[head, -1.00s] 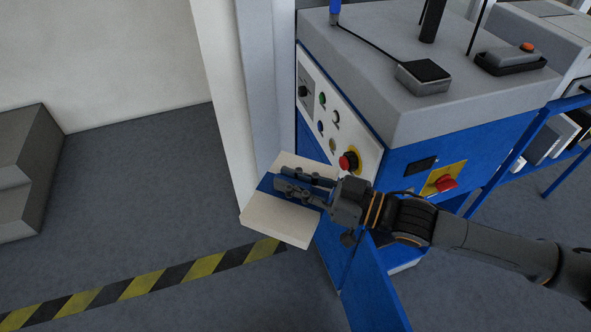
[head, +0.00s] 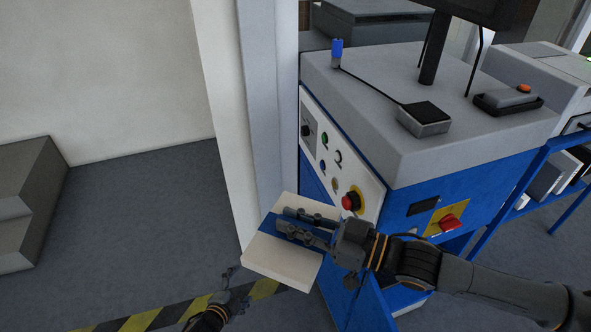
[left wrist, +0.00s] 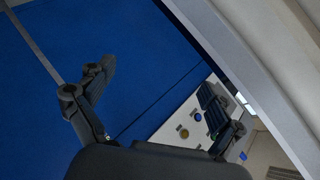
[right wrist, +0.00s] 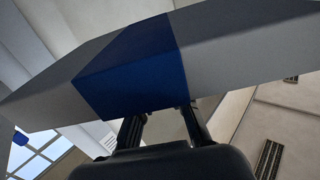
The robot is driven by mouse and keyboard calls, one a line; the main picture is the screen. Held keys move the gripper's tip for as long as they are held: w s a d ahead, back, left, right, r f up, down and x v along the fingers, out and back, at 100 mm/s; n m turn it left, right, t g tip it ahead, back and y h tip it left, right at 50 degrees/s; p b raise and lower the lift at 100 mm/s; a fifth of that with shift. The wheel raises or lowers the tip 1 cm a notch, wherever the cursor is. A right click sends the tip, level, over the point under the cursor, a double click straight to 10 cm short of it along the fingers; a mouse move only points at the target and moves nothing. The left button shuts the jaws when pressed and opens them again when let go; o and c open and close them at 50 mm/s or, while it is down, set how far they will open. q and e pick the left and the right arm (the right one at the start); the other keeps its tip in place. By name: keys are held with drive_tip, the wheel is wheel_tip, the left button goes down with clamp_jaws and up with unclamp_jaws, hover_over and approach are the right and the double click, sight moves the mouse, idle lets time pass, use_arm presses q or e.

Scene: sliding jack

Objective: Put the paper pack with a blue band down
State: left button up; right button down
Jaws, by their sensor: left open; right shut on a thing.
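The paper pack with a blue band (head: 287,259) is a flat white block held in the air in front of the blue machine cabinet and the grey post. My right gripper (head: 306,230) is shut on it across the blue band. In the right wrist view the pack (right wrist: 235,45) fills the upper part, its blue band between the fingers. My left gripper (head: 228,287) is low in the head view, left of and below the pack. It is open and empty; its spread fingers also show in the left wrist view (left wrist: 155,95), facing the blue cabinet.
The blue cabinet's grey top (head: 385,90) carries a small black-topped box (head: 424,118) and a pendant with an orange button (head: 510,101). A red button (head: 351,202) sticks out near the pack. Grey steps (head: 30,200) stand left; floor between is clear.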

drive_tip(key=shift+r, duration=0.1)
use_arm(q)
drive_tip(key=w+d+r+m+h, duration=0.45)
drive_tip(key=r+m, duration=0.25)
drive_tip(key=r, duration=0.5)
drive_tip(key=w+d+r+m+h, duration=0.3)
drive_tip(key=d+r+m, duration=0.35)
drive_tip(key=r, duration=0.55)
drive_tip(key=w+d+r+m+h, duration=0.4)
drive_tip(key=r+m, duration=0.4)
drive_tip(key=r, duration=0.3)
drive_tip(key=s+d+r+m+g, duration=0.6)
drive_tip(key=s+r+m+g, duration=0.25)
drive_tip(key=m, duration=0.45)
drive_tip(key=s+d+r+m+g, duration=0.65)
drive_tip(key=r+m+g, duration=0.2)
drive_tip(key=m, duration=0.35)
drive_tip(key=m+t+y, duration=0.5)
drive_tip(key=m+y, duration=0.9)
drive_tip(key=y, duration=0.2)
hover_over(295, 223)
wheel_tip(295, 223, down, 11)
drive_tip(key=shift+r, duration=0.15)
